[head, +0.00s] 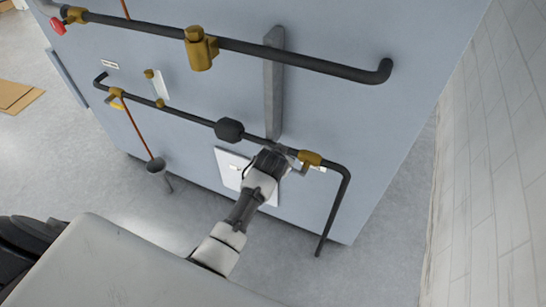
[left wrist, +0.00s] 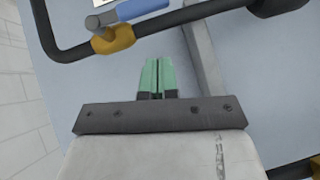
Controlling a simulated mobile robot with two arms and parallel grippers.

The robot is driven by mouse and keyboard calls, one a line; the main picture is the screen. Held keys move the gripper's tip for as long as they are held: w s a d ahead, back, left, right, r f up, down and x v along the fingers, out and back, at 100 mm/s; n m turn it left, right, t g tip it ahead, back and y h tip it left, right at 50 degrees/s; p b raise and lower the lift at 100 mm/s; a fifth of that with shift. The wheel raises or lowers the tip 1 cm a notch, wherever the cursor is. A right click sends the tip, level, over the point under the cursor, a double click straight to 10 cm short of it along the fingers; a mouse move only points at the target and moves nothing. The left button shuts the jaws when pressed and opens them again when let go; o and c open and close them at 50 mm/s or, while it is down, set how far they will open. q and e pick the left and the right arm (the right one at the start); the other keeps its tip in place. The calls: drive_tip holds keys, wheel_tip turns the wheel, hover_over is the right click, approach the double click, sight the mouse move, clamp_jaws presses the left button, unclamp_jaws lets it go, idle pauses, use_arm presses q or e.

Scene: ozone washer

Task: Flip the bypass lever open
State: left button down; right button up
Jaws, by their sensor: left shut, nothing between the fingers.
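A brass valve (head: 310,158) sits on the lower dark pipe, near its right-hand bend. The left wrist view shows this valve (left wrist: 106,40) at the upper left with a blue lever (left wrist: 143,9) on it. The lever runs roughly along the pipe there, and the top edge cuts it off. My left gripper (head: 284,152) is at the pipe just left of the valve in the head view. Its green fingers (left wrist: 158,76) are shut and empty, apart from the lever in the wrist picture. My right gripper is not in view.
The lower pipe (head: 180,112) carries a dark fitting (head: 229,130). An upper pipe (head: 300,60) with a brass fitting (head: 201,50) runs above. A grey vertical bar (head: 273,85) stands between them on the blue panel. A tiled wall (head: 490,170) is at the right.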

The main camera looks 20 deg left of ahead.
use_arm(q)
drive_tip(key=v, duration=0.6)
drive_tip(key=shift+a+b, duration=0.3)
drive_tip(key=shift+a, duration=0.25)
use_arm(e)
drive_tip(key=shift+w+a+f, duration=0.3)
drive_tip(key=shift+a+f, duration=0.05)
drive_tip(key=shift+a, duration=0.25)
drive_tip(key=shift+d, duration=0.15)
